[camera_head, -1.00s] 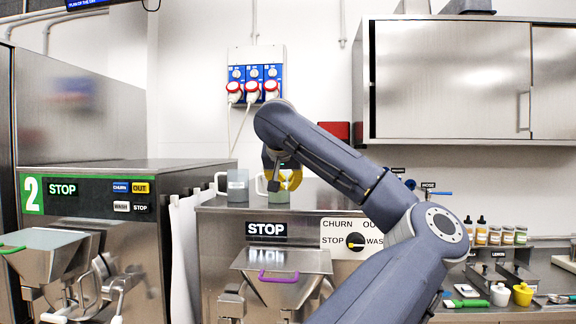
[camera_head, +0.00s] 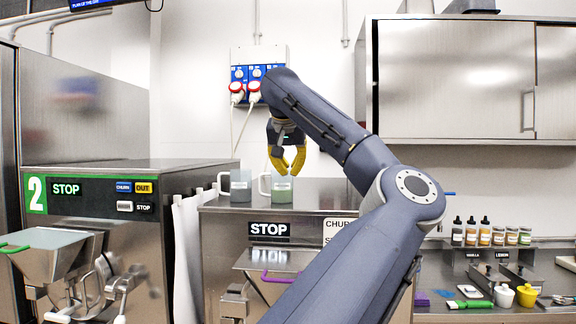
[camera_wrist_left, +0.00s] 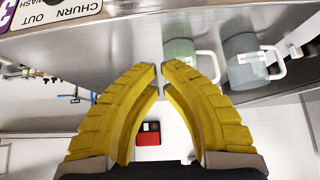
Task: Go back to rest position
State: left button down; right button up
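My left gripper (camera_head: 285,165), with yellow fingers, is above the machine top, its fingertips just over the green-tinted jug (camera_head: 282,190). The fingers are apart with nothing between them. In the left wrist view the gripper (camera_wrist_left: 161,68) shows a narrow gap between its tips, and the green-tinted jug (camera_wrist_left: 182,50) is beyond them. A grey jug (camera_head: 240,187) stands left of the green-tinted one; it also shows in the left wrist view (camera_wrist_left: 243,62). Both jugs stand upright. My right gripper is in neither view.
The jugs stand on the steel machine top (camera_head: 330,198). Sockets with red plugs (camera_head: 245,90) are on the wall behind. Bottles (camera_head: 485,228) and small tubs (camera_head: 503,295) occupy the right counter.

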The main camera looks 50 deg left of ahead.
pick_arm(q)
jog(key=shift+s+d+r, duration=0.25)
jog(key=shift+r, duration=0.25)
